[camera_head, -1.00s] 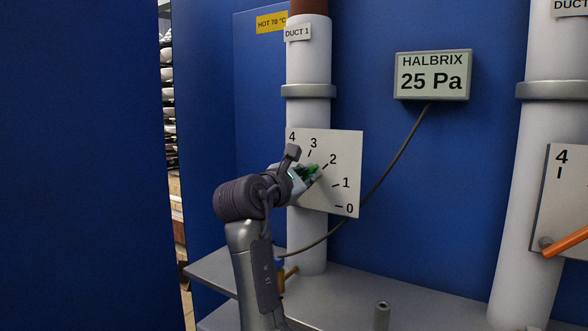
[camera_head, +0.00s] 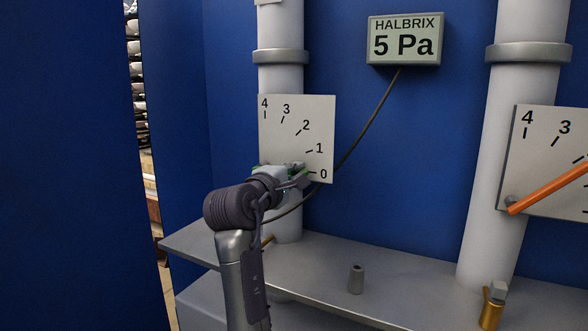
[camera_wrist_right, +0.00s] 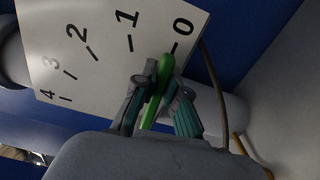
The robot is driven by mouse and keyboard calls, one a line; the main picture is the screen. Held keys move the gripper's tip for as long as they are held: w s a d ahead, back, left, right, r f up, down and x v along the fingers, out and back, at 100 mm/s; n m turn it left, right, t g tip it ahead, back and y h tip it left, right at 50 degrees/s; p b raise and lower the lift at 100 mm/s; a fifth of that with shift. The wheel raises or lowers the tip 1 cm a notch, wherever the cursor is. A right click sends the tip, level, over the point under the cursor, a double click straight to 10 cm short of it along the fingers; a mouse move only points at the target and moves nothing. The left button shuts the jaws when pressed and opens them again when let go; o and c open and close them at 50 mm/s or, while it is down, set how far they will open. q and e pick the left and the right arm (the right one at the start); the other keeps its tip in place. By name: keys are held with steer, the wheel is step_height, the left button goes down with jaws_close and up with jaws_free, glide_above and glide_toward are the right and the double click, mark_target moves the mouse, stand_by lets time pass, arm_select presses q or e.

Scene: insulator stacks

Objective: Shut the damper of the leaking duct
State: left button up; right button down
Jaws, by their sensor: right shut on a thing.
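The left white duct (camera_head: 281,80) carries a white dial plate (camera_head: 285,145) marked 4 to 0. My right gripper (camera_head: 298,172) is at the lower part of this plate, shut on the green damper handle (camera_wrist_right: 160,82). In the right wrist view the gripper fingers (camera_wrist_right: 158,108) lie on both sides of the handle, and its tip points close to the 0 mark. The gripper hides the handle's pivot. The HALBRIX gauge (camera_head: 404,40) on the blue wall reads 5 Pa. My left gripper is not in view.
A second white duct (camera_head: 492,200) at the right has its own dial plate (camera_head: 535,125) and an orange handle (camera_head: 550,188). A grey shelf (camera_head: 325,262) runs below, with a small grey peg (camera_head: 356,279) and a brass fitting (camera_head: 491,312). A cable (camera_head: 365,130) hangs from the gauge.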

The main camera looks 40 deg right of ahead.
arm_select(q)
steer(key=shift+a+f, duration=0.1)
arm_select(e)
steer(key=shift+f+m, duration=0.3)
steer(key=shift+f, duration=0.05)
steer(key=c, duration=1.2)
jaws_free()
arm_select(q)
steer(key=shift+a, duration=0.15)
arm_select(e)
steer(key=shift+a, duration=0.15)
steer(key=v, duration=1.2)
